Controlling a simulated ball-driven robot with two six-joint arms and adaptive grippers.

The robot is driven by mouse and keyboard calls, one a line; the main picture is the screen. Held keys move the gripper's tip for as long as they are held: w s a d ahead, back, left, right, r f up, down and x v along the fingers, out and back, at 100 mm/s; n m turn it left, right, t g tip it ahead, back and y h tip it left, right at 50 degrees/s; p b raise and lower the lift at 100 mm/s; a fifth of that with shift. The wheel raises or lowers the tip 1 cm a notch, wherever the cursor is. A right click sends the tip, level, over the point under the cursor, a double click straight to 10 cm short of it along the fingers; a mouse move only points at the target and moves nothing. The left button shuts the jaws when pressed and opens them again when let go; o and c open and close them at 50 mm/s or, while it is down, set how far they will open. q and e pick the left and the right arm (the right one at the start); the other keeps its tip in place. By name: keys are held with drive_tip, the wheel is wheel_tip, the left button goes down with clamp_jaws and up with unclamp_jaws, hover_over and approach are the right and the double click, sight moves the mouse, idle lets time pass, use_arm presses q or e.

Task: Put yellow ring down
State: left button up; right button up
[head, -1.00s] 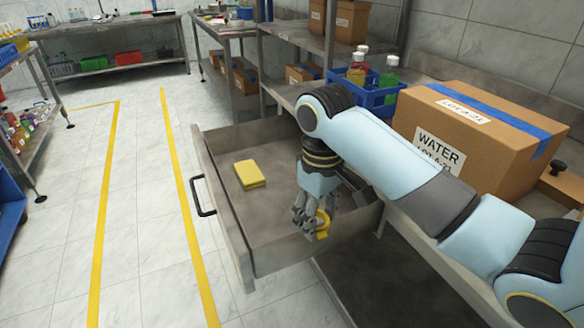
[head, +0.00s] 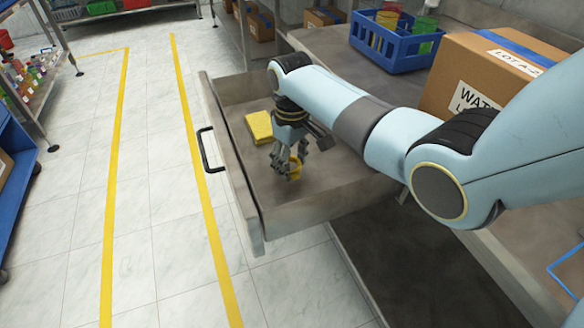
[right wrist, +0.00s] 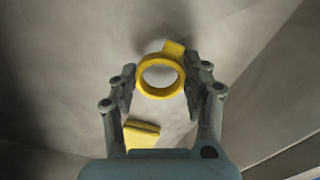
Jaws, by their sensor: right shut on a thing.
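The yellow ring (head: 295,167) is held in my right gripper (head: 288,162), inside the open drawer (head: 320,200). In the right wrist view the yellow ring (right wrist: 142,80), with a small block-like tab on its rim, sits between the two fingers of the right gripper (right wrist: 160,82). The fingers are shut on it. The ring is low over the drawer floor; I cannot tell whether it touches. My left gripper is not in view.
A yellow pad (head: 258,127) lies in the drawer just behind the gripper; it also shows in the right wrist view (right wrist: 141,133). A blue crate (head: 385,48) and a cardboard box (head: 470,75) stand on the bench to the right. The drawer's front floor is clear.

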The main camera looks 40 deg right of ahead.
drive_tip(key=shift+f, duration=0.65)
drive_tip(key=shift+f, duration=0.1)
drive_tip(key=o, duration=0.8)
wheel_tip(320, 180, up, 12)
drive_tip(key=p, duration=0.2)
drive_tip(key=shift+p, duration=0.35)
